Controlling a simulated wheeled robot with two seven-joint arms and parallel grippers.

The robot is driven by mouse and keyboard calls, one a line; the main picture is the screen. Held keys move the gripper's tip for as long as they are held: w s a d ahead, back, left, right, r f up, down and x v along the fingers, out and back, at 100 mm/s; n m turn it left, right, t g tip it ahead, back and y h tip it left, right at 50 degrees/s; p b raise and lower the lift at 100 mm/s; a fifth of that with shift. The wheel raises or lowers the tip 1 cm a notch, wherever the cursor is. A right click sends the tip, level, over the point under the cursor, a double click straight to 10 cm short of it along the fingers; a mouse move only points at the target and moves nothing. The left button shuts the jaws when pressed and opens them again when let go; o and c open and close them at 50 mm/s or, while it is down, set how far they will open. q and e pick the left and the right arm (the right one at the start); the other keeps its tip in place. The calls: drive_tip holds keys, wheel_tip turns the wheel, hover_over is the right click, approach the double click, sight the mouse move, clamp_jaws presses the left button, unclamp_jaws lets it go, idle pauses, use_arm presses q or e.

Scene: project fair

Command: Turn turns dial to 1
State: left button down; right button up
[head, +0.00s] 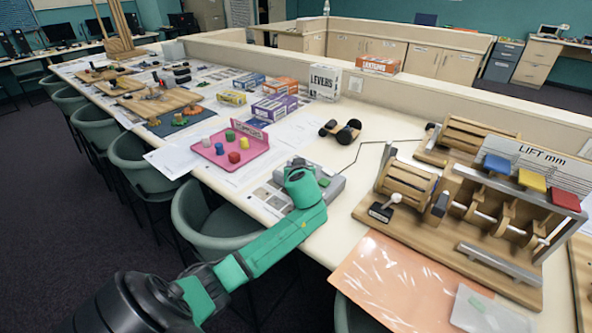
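A grey control box (334,185) lies on the long cream table, with a green button (323,182) on its top. My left gripper (298,172) is over the left part of this box, and its green wrist covers that part. Its fingertips are hidden, so I cannot tell if they are open or touching anything. No turns dial can be made out; the hand may cover it. A wooden cam machine (470,200) marked "LIFT mm" stands to the right, with a small white-knobbed lever (394,199) at its front left. My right gripper is not in view.
A dark wire (352,160) runs from the box toward the machine. A pink tray (250,155) with coloured pegs is to the left. An orange sheet (395,275) lies at the front. Green chairs (215,215) line the table's edge.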

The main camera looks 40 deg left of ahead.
use_arm(q)
drive_tip(key=shift+n, duration=0.3)
drive_tip(key=shift+g+y, duration=0.3)
drive_tip(key=shift+y, duration=0.1)
drive_tip(key=shift+r, duration=0.1)
drive_tip(key=shift+c, duration=2.3)
unclamp_jaws()
drive_tip(key=shift+w, duration=0.1)
drive_tip(key=shift+d, duration=0.1)
drive_tip(key=b+v, duration=0.2)
drive_tip(key=v, duration=1.2)
drive_tip(key=shift+s+b, duration=0.2)
drive_tip(key=shift+b, duration=0.1)
drive_tip(key=shift+d, duration=0.1)
